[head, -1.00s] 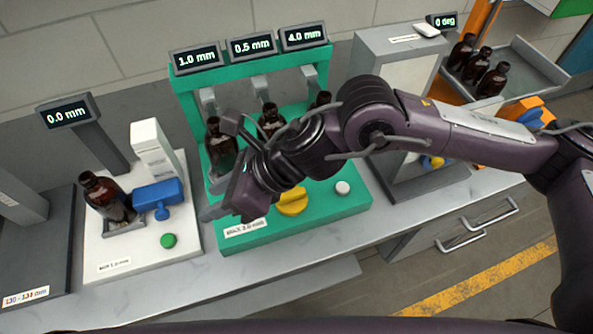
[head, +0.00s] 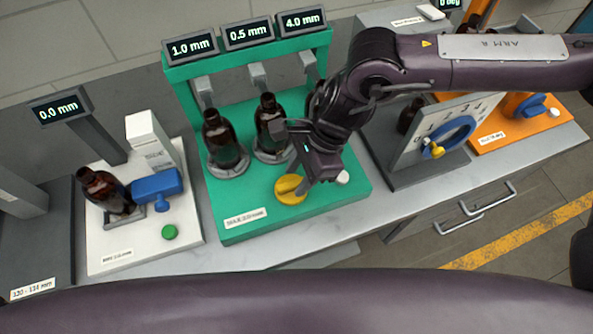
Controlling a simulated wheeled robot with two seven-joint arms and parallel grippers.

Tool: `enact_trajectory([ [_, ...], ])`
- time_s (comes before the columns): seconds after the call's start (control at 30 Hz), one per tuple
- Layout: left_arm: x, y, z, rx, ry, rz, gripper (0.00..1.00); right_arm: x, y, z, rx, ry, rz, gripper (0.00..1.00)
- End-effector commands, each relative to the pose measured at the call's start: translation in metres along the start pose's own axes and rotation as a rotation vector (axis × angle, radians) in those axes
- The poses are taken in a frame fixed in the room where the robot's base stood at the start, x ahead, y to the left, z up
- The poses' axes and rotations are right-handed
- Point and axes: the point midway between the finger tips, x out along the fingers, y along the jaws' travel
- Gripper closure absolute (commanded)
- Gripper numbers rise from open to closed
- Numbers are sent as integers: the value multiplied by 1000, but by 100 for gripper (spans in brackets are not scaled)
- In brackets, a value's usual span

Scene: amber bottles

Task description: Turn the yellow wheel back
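The yellow wheel (head: 289,190) lies on the front deck of the green station (head: 237,203), with a raised bar across its top. My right gripper (head: 305,187) points down at the wheel's right side and hides part of it. Its fingertips look to be at the bar, but I cannot tell whether they touch it or how far apart they are. Amber bottles stand in the green station: one at the left (head: 222,137), one in the middle (head: 268,125), and one at the right mostly hidden by my arm. The displays above read 1.0 mm (head: 189,48), 0.5 mm and 4.0 mm. My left gripper is out of view.
A white button (head: 342,178) sits right of the wheel, close to my gripper. A white station (head: 113,235) at left holds a tilted bottle (head: 104,190), a blue clamp (head: 157,187) and a green button (head: 169,232).

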Motion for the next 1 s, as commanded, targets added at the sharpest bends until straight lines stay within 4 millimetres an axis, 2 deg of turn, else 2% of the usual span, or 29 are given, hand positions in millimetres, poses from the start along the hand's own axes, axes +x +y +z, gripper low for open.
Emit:
enact_trajectory([
  [0.13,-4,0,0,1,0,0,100,10,0,0,1,0,0,62],
  [0.4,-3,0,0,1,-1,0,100,12,0,0,1,0,-1,62],
  [0.7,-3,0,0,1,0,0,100,12,0,0,1,0,-2,100],
  [1.0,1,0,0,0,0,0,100,13,0,0,24,-2,-11,100],
])
